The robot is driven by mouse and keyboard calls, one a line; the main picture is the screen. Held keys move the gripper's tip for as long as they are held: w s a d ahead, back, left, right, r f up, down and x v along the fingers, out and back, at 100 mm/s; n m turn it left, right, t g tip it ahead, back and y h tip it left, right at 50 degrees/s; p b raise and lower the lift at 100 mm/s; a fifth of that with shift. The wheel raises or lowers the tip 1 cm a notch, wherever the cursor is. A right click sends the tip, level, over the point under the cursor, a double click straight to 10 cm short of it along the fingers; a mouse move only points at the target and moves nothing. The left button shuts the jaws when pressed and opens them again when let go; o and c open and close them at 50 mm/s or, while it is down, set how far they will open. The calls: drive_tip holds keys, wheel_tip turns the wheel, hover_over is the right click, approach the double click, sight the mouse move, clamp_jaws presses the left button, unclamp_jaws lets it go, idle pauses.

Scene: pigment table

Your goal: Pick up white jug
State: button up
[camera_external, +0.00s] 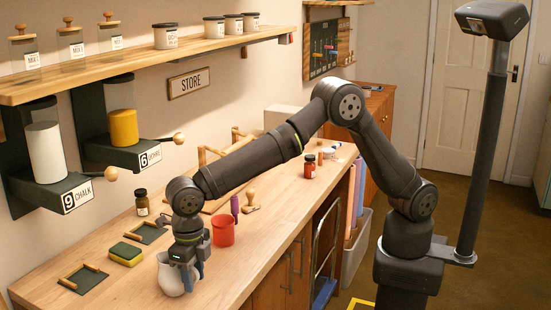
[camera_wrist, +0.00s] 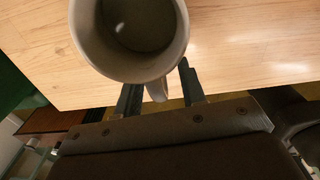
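The white jug (camera_external: 170,277) stands on the wooden worktop near its front edge. In the wrist view the jug (camera_wrist: 80,30) is seen from above, its round mouth open, with its handle (camera_wrist: 158,90) pointing toward my gripper. My gripper (camera_wrist: 158,88) is open, with one finger on each side of the handle and a visible gap to each. In the external view my gripper (camera_external: 190,272) is low at the jug's right side and hides part of it.
A red cup (camera_external: 223,232) stands just behind my gripper. Wall dispensers (camera_external: 45,150) hang above the worktop (camera_external: 245,262). Its front edge is close.

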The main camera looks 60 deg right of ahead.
clamp_jaws()
drive_tip(key=shift+r, duration=0.15)
drive_tip(key=shift+r, duration=2)
drive_tip(key=w+d+r, duration=0.3)
drive_tip(key=d+r, duration=0.3)
drive_tip(key=d, duration=0.5)
drive_tip(key=shift+w+r, duration=0.35)
drive_tip(key=shift+w, duration=0.05)
idle(1.0)
